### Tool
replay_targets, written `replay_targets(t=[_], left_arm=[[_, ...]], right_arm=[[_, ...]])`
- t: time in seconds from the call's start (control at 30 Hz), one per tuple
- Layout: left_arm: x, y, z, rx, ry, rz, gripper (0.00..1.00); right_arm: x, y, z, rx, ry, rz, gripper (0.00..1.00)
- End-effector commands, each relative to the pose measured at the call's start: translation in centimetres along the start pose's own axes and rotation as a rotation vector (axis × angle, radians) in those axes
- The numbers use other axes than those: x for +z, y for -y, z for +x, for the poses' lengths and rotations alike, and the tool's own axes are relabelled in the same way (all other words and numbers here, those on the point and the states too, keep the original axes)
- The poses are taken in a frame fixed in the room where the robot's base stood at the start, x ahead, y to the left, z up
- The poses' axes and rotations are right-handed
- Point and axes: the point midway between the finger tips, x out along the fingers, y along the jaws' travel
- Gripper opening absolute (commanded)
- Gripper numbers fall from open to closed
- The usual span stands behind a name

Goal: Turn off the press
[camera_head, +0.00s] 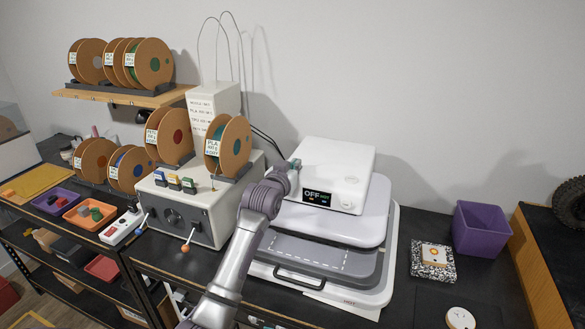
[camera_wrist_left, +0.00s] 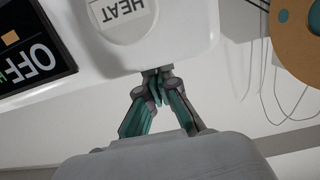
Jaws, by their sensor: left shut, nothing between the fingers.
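The press (camera_head: 335,165) is a white machine with a white control head above a grey platen and a front handle. Its dark display (camera_head: 318,196) reads OFF, and the display also shows in the left wrist view (camera_wrist_left: 30,55). In that view a round button marked HEAT (camera_wrist_left: 122,15) appears upside down beside the display. My left gripper (camera_head: 295,163) is at the left end of the control head. In the wrist view its teal fingers (camera_wrist_left: 158,78) are shut and empty, at the housing's edge near HEAT. I cannot tell whether they touch it. My right gripper is out of view.
A grey control box (camera_head: 178,215) with levers and filament spools stands left of the press. The black bench top is partly clear there. A spool also shows in the wrist view (camera_wrist_left: 300,40).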

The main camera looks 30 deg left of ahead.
Motion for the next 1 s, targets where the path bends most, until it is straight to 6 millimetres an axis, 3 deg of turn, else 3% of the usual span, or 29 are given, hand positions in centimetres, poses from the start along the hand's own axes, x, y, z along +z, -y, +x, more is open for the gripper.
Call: replay_targets(t=[0.23, 0.5, 0.57, 0.8, 1.0], left_arm=[[-1.1, 0.0, 0.0, 0.000, -0.003, 0.000, 0.00], [-5.0, 0.0, 0.2, 0.001, -0.006, 0.000, 0.00], [-4.4, 0.1, -0.8, 0.001, -0.007, 0.001, 0.00], [-5.4, 0.0, -5.0, 0.001, -0.009, 0.001, 0.00], [-6.3, 0.1, -7.9, 0.001, -0.008, 0.000, 0.00]], right_arm=[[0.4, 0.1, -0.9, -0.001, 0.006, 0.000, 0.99], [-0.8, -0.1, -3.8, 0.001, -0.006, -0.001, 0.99], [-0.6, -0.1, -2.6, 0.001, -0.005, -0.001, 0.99], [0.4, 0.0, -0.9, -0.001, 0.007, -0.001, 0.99], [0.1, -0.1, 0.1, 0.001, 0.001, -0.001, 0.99]])
